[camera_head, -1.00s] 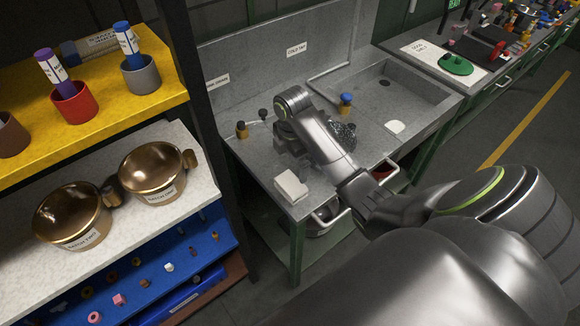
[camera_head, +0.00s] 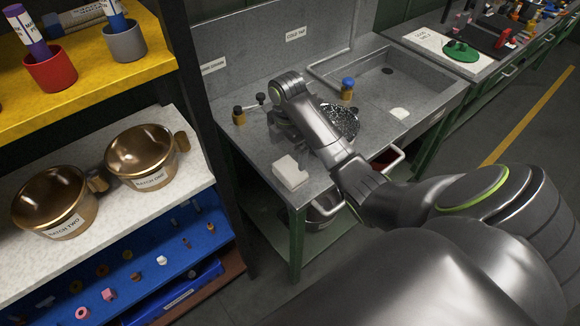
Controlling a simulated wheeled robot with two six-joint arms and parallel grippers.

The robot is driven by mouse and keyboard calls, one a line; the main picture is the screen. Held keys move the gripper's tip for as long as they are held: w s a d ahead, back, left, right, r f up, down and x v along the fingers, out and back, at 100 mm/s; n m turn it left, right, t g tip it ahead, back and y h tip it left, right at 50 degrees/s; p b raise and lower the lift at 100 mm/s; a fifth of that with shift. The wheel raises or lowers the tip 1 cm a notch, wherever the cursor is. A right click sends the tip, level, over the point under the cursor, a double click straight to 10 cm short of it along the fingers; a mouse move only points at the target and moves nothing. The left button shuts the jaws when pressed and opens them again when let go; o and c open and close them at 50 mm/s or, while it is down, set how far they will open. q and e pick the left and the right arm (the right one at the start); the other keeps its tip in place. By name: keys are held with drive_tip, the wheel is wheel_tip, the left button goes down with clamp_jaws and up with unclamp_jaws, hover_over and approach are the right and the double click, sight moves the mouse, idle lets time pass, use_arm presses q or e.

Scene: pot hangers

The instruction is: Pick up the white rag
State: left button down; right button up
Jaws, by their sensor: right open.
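A white folded block (camera_head: 290,172), which looks like the white rag, lies on the front left of the grey sink counter (camera_head: 255,150). A smaller flat white piece (camera_head: 400,113) lies near the sink basin's front edge, and I cannot tell what it is made of. My right gripper (camera_head: 281,134) is above the counter, behind and slightly left of the white block and apart from it. It is open, and my own wrist partly hides its fingers. My left gripper is not in view.
A wire-like dark scrubber (camera_head: 342,120) and a blue-capped bottle (camera_head: 347,88) stand right of my wrist. Another small bottle (camera_head: 239,116) stands at the counter's back left. A shelf with brass pots (camera_head: 142,155) is at left. The sink basin (camera_head: 385,80) is at right.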

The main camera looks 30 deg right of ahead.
sight(290, 169)
wheel_tip(290, 169, down, 5)
drive_tip(key=b, duration=0.4)
drive_tip(key=shift+f, duration=0.1)
drive_tip(key=shift+d+f+p, duration=0.2)
drive_tip(key=shift+f, duration=1.1)
drive_tip(key=shift+d+f+p, duration=0.15)
drive_tip(key=shift+f, duration=1.1)
drive_tip(key=c, duration=0.7)
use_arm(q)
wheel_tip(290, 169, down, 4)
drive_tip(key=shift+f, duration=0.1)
use_arm(e)
wheel_tip(290, 169, up, 5)
drive_tip(key=shift+r+b, duration=0.15)
drive_tip(key=shift+b, duration=0.3)
wheel_tip(290, 169, up, 3)
drive_tip(key=p, duration=0.3)
drive_tip(key=shift+r+p, duration=0.8)
drive_tip(key=shift+r, duration=0.1)
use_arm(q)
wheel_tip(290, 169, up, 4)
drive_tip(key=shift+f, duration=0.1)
